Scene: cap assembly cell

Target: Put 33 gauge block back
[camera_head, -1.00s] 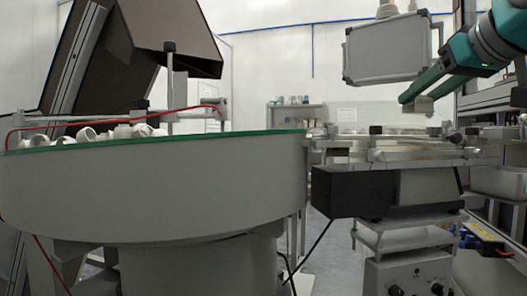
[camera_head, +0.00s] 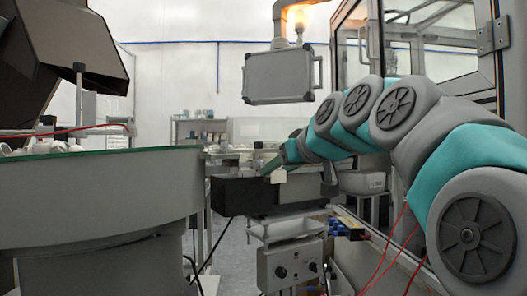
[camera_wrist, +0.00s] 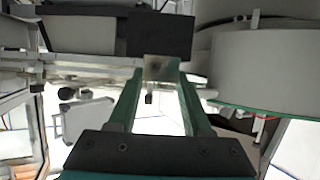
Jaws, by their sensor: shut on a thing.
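My gripper (camera_wrist: 160,80) has long green fingers shut on a small grey metal block (camera_wrist: 159,67), which I take to be the 33 gauge block. The block sits at the fingertips in the wrist view, which looks upside down. In the head view my gripper (camera_head: 274,166) is at the far end of the arm, close to the black box (camera_head: 244,196) on the feeder track. A small pale piece (camera_head: 279,176) shows at its tips. Its exact gap to the track cannot be told. No place for the block can be made out.
A large grey bowl feeder (camera_head: 95,200) with a green rim stands at left. A control unit (camera_head: 291,265) is under the track. A grey panel box (camera_head: 278,76) hangs behind. A framed glass enclosure (camera_head: 440,50) stands at right, with a pale bin (camera_head: 362,182) before it.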

